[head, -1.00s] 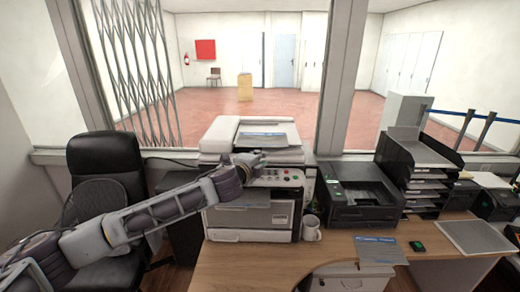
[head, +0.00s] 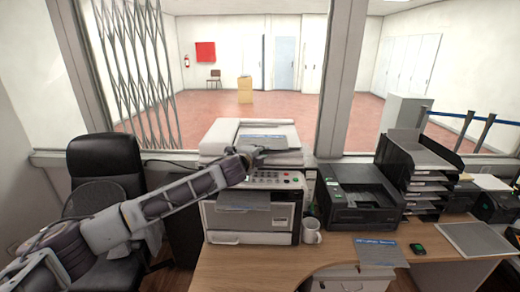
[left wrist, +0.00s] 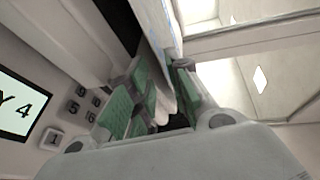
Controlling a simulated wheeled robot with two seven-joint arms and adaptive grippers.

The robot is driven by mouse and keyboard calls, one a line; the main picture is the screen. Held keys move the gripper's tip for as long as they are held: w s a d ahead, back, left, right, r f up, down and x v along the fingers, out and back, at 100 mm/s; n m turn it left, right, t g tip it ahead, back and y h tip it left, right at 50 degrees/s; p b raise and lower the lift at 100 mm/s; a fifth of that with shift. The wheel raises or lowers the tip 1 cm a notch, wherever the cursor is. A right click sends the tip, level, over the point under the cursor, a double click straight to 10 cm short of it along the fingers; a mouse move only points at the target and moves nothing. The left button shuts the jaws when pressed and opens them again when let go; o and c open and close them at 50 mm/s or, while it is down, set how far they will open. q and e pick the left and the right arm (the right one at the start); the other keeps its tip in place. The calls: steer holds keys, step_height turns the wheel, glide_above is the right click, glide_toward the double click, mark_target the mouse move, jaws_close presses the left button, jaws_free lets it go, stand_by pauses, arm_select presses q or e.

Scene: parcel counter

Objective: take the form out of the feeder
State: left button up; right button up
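The form (head: 264,141), a sheet with a blue band, lies at the feeder (head: 291,156) on top of the copier. My left gripper (head: 251,157) is at the form's front left edge. In the left wrist view the green-padded fingers of my left gripper (left wrist: 163,72) stand apart, with the sheet's pale edge (left wrist: 158,25) between them. I see a gap between the pads, so it looks open around the edge. The arm hides part of the copier's top. My right gripper is not in view.
The copier's button panel (head: 276,179) is just below the gripper. A white mug (head: 311,231) stands beside the copier. A black printer (head: 358,196) and a stack of trays (head: 426,170) are to the right. Another sheet (head: 379,251) lies on the desk (head: 270,262).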

arm_select(q)
steer(key=shift+w+p, duration=0.3)
steer(key=shift+w, duration=0.85)
jaws_close()
